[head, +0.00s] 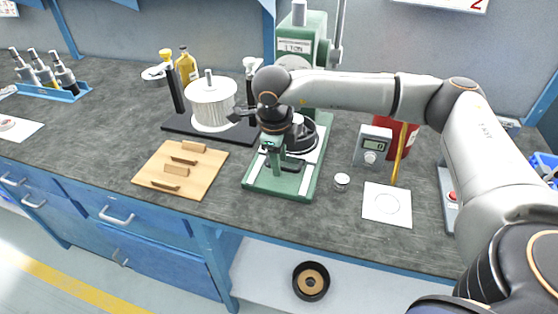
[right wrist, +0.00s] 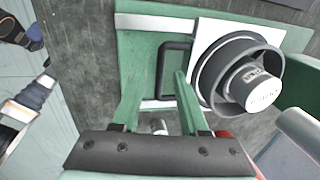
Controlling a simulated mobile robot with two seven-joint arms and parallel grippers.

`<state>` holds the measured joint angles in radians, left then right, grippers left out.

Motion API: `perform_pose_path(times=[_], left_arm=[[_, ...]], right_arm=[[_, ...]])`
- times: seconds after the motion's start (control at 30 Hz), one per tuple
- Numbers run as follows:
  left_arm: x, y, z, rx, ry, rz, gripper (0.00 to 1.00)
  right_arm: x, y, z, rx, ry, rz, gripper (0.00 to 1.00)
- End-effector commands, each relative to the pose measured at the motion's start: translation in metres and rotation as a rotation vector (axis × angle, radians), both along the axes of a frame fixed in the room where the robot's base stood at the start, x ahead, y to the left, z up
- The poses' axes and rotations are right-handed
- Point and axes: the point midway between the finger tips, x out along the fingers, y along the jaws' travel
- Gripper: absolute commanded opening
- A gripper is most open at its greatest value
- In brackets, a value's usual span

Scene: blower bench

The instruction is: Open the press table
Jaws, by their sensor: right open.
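The green press (head: 314,60) stands at the middle of the bench, with a label on its head. On its green base lies the light press table (right wrist: 208,32), which carries a round black housing with a silver hub (right wrist: 255,84). A black handle (right wrist: 166,75) sticks out from the table's front side. In the head view the right gripper (head: 274,160) hangs low over the base, partly hiding the table. My left gripper is not in view.
A wooden board with handles (head: 158,186) and a white ribbed cylinder on a black stand (head: 212,105) are left of the press. A small jar (head: 342,181), a grey meter (head: 372,146) and a white card (head: 387,214) are right. Bare bench lies in front.

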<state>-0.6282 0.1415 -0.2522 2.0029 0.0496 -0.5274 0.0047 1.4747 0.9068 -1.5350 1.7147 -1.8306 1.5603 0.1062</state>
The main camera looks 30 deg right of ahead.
Motion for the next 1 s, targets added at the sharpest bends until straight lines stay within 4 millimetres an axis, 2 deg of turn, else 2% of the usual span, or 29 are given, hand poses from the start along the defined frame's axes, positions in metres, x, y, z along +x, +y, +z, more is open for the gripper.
perform_pose_path(times=[0.37,0.73,1.0], left_arm=[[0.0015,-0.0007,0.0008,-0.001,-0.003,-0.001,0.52],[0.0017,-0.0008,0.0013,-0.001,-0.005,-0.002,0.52],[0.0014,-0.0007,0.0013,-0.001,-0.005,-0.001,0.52]], right_arm=[[0.0007,-0.0006,-0.0056,0.000,0.000,0.001,0.42],[0.0008,-0.0004,-0.0052,0.000,0.000,0.001,0.01],[0.0007,-0.0004,-0.0050,0.001,-0.001,0.001,0.00]])
